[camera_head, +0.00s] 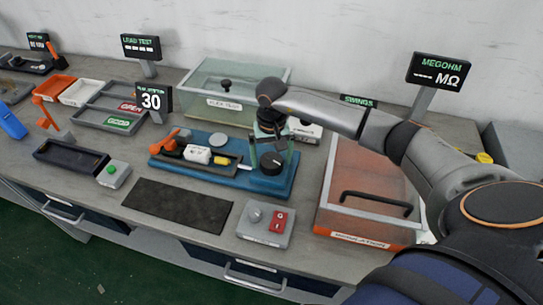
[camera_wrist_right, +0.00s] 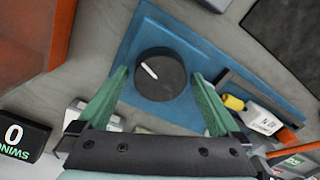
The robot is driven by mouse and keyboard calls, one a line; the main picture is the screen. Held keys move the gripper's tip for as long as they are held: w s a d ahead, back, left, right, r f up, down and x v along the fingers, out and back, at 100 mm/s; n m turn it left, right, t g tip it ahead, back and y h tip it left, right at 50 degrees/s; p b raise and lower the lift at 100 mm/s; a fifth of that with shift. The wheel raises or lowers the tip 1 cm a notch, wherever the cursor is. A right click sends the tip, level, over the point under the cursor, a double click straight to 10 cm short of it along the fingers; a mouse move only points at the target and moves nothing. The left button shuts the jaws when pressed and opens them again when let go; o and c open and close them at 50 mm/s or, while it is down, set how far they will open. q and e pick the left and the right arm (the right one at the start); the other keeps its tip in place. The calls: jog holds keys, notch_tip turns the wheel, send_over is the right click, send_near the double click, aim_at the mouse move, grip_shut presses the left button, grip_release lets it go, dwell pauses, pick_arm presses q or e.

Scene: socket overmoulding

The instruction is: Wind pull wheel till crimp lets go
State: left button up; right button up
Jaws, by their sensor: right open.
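The pull wheel (camera_head: 272,165) is a round black knob on the right end of a blue pull-test base (camera_head: 232,176). In the right wrist view the wheel (camera_wrist_right: 160,78) shows a white pointer line, angled toward the upper left. My right gripper (camera_head: 271,157) comes down from above with its green fingers open, one to each side of the wheel; I cannot tell whether they touch it. A white block (camera_head: 197,154), yellow piece and orange lever lie along the base to the left. The force display (camera_head: 152,101) reads 30. My left gripper is not in view.
A clear-lidded box (camera_head: 236,72) stands behind the base, and an orange clear-topped box (camera_head: 366,237) stands to the right. A switch box (camera_head: 266,222) and dark mat (camera_head: 178,205) lie in front. Sorting trays (camera_head: 112,120) are at left.

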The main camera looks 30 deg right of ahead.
jog(key=shift+c, duration=0.2)
jog(key=c, duration=1.1)
jog(key=shift+c, duration=0.2)
jog(key=shift+m, duration=0.4)
jog(key=m+b, duration=0.2)
jog(key=m, duration=0.2)
jog(key=m+b, duration=0.1)
jog(key=m, duration=0.4)
jog(key=shift+b, duration=0.35)
jog(key=m, duration=0.5)
jog(key=shift+r+m+b, duration=0.1)
jog(key=shift+m+b, duration=0.3)
jog(key=m, duration=0.6)
jog(key=shift+w+d, duration=0.1)
jog(key=shift+m, duration=0.3)
